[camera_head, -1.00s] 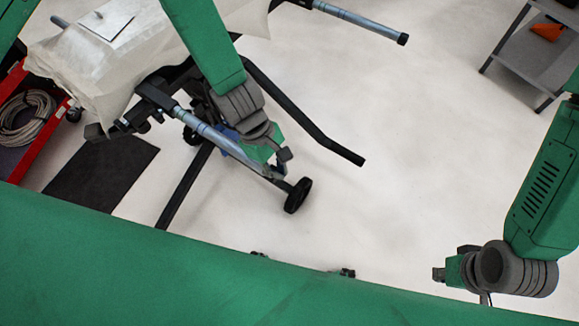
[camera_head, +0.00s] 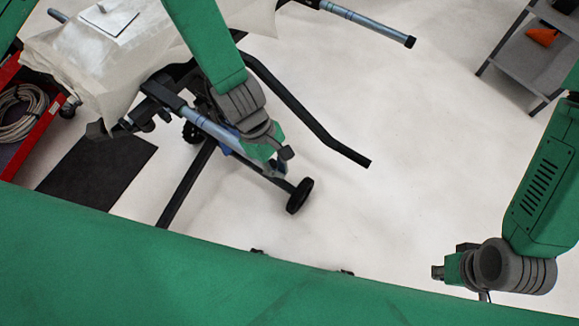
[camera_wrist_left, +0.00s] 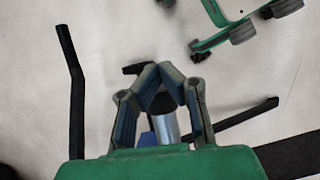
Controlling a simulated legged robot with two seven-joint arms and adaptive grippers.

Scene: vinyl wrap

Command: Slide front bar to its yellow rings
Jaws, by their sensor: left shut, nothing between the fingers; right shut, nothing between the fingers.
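The front bar (camera_head: 208,127) is a grey-blue tube with a black sleeve, slanting down to the right from the covered frame in the head view. My left gripper (camera_head: 280,165) is at its lower right end, partly hidden by my wrist. In the left wrist view the left gripper (camera_wrist_left: 160,70) has its fingertips together, with the bar (camera_wrist_left: 165,128) showing between and below the fingers; contact cannot be told. My right gripper (camera_head: 436,272) is shut and empty at the lower right, far from the bar. No yellow rings can be made out.
A second grey-blue bar (camera_head: 365,22) sticks out at the top. A bent black rail (camera_head: 310,118) and a black wheel (camera_head: 300,195) lie close to my left gripper. A white cover (camera_head: 90,62) drapes the frame. A grey shelf (camera_head: 525,60) stands upper right. Middle floor is clear.

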